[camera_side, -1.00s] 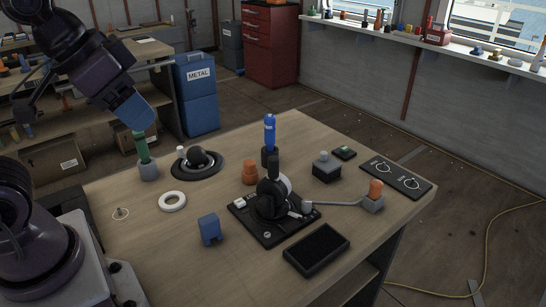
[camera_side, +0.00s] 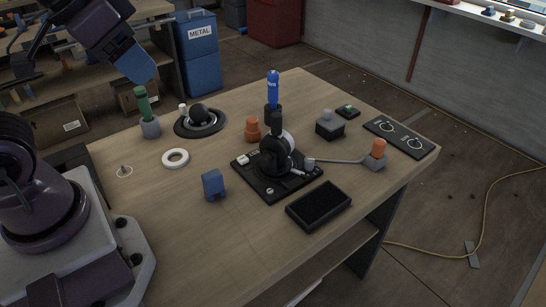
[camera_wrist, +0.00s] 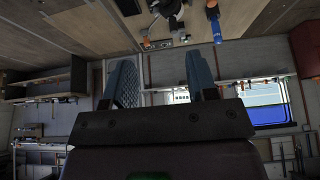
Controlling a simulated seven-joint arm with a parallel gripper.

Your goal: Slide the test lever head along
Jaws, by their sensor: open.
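The lever unit (camera_side: 276,155) stands near the middle of the bench: a black rounded head with an upright black handle on a flat black base plate (camera_side: 250,178). A grey-tipped piece sticks out at its right. In the wrist view the lever unit (camera_wrist: 165,10) shows only partly, at the top edge. My gripper (camera_wrist: 160,62) is open and empty, its two blue fingers wide apart. In the side view my gripper (camera_side: 142,70) is at the upper left, above the green-handled post, well away from the lever.
A blue-handled tool (camera_side: 273,90) stands behind the lever. A thin rod runs right to an orange-topped block (camera_side: 377,150). A black tray (camera_side: 319,205), blue block (camera_side: 213,184), white ring (camera_side: 175,158), orange piece (camera_side: 252,129) and green-handled post (camera_side: 149,122) surround it. The front-left bench is clear.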

